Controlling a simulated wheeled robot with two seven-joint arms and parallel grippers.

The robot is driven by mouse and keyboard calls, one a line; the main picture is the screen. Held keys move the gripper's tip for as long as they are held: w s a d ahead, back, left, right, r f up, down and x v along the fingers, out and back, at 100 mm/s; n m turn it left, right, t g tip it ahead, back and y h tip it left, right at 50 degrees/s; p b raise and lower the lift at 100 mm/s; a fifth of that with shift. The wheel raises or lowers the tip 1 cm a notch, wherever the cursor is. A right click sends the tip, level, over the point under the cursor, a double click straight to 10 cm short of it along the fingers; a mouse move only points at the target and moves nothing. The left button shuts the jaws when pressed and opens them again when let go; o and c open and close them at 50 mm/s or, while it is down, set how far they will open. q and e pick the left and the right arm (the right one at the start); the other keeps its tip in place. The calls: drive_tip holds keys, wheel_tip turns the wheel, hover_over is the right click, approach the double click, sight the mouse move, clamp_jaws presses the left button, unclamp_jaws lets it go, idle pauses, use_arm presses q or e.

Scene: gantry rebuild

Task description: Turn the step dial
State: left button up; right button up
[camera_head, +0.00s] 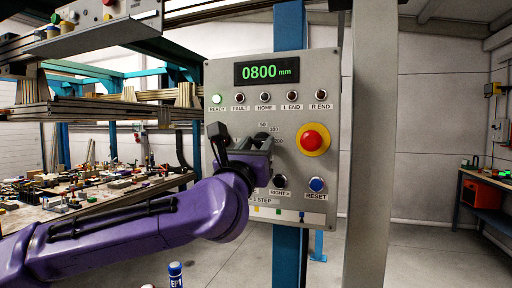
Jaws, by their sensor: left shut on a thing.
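The grey control panel (335,100) hangs on a blue post in the middle of the head view. Its display (267,71) reads 0800 mm. The step dial is mostly hidden behind my left gripper (256,143); parts of its scale (273,128), with 50 and 100 legible, show above and to the right. My purple left arm reaches in from the left, and its gripper is shut on the step dial at the panel. The dial's pointer direction cannot be made out. My right gripper is not in view.
A red button on a yellow ring (313,139) sits right of the gripper. The blue RESET button (316,184) and a black button (280,181) lie below. A cluttered table (100,205) stands left; a grey post (370,150) stands right.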

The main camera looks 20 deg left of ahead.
use_arm(q)
drive_tip(key=shift+f+n+b, duration=0.15)
drive_tip(key=shift+n+b, duration=0.25)
drive_tip(key=shift+b, duration=0.05)
drive_tip(key=n+y+b, duration=0.1)
drive_tip(key=n+b, duration=0.1)
drive_tip(key=n+y+b, duration=0.1)
drive_tip(key=n+b, duration=0.1)
drive_tip(key=n+y+b, duration=0.2)
drive_tip(key=n+b, duration=0.1)
drive_tip(key=shift+d+g, duration=0.3)
drive_tip(key=shift+d+r+n+g+y+b, duration=0.1)
drive_tip(key=shift+n+g+y+b, duration=0.35)
drive_tip(key=shift+n, duration=0.65)
drive_tip(key=shift+r+n+g+y+b, duration=0.15)
drive_tip(key=shift+n+y+b, duration=0.5)
drive_tip(key=shift+n, duration=0.75)
drive_tip(key=o, duration=1.1)
drive_tip(key=shift+c, duration=0.2)
